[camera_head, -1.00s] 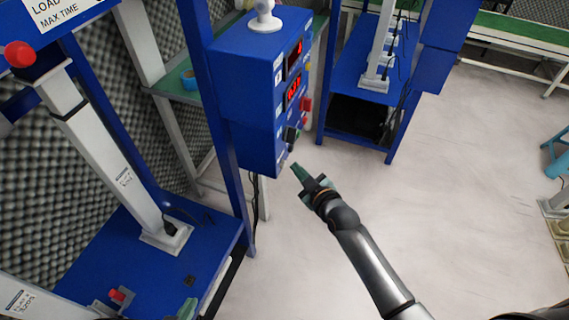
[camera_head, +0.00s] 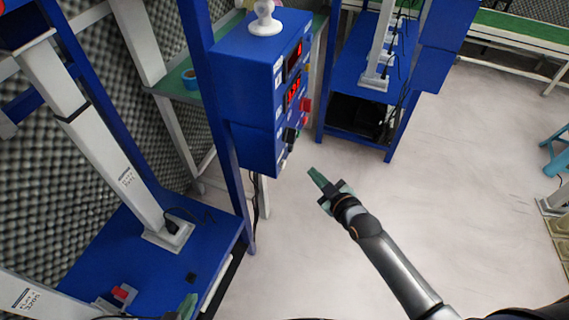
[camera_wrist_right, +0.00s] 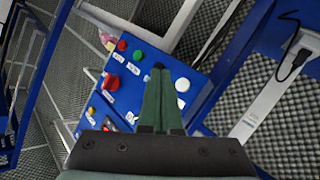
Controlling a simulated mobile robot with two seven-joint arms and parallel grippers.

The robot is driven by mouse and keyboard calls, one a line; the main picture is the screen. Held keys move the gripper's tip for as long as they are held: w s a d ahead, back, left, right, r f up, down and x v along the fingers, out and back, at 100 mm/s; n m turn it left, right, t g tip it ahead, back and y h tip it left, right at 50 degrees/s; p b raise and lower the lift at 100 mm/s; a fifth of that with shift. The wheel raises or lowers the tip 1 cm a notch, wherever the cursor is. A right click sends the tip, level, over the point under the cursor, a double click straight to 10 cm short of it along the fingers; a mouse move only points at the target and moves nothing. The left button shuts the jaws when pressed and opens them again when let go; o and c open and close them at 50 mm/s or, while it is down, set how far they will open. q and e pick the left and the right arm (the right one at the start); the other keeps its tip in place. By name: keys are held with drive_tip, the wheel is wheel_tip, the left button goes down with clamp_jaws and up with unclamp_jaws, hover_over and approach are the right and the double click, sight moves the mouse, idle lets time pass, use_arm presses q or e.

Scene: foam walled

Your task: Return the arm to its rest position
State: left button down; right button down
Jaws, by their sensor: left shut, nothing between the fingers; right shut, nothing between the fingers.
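My right gripper (camera_head: 317,180) has its green fingers shut and empty. It hangs over the pale floor, to the right of the blue control box (camera_head: 250,90) and apart from it. Its arm comes in from the lower right. In the right wrist view the same gripper (camera_wrist_right: 160,85) points toward a blue panel (camera_wrist_right: 125,60) with red, green and white buttons. My left gripper (camera_head: 188,306) shows only as a green fingertip at the bottom edge, near the blue bench; the rest is cut off.
The blue bench (camera_head: 110,265) with a white column (camera_head: 95,130) and a red switch (camera_head: 122,291) is at the left. Another blue stand (camera_head: 355,70) is behind the control box. Open floor (camera_head: 450,170) lies right of my right arm.

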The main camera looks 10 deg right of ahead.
drive_tip(key=shift+s, duration=0.1)
idle(0.3)
drive_tip(key=s+a+f+m+g+p, duration=0.1)
drive_tip(key=s+f+m+g, duration=0.1)
drive_tip(key=s, duration=0.9)
drive_tip(key=s+a+f+m+g+p, duration=0.1)
drive_tip(key=s+f+m+g, duration=0.1)
drive_tip(key=s, duration=0.9)
drive_tip(key=shift+s+a+f+m+g+h, duration=0.2)
drive_tip(key=shift+s+f+m+g+h, duration=0.15)
drive_tip(key=shift+f+m, duration=0.6)
drive_tip(key=shift+p, duration=0.3)
idle(2.1)
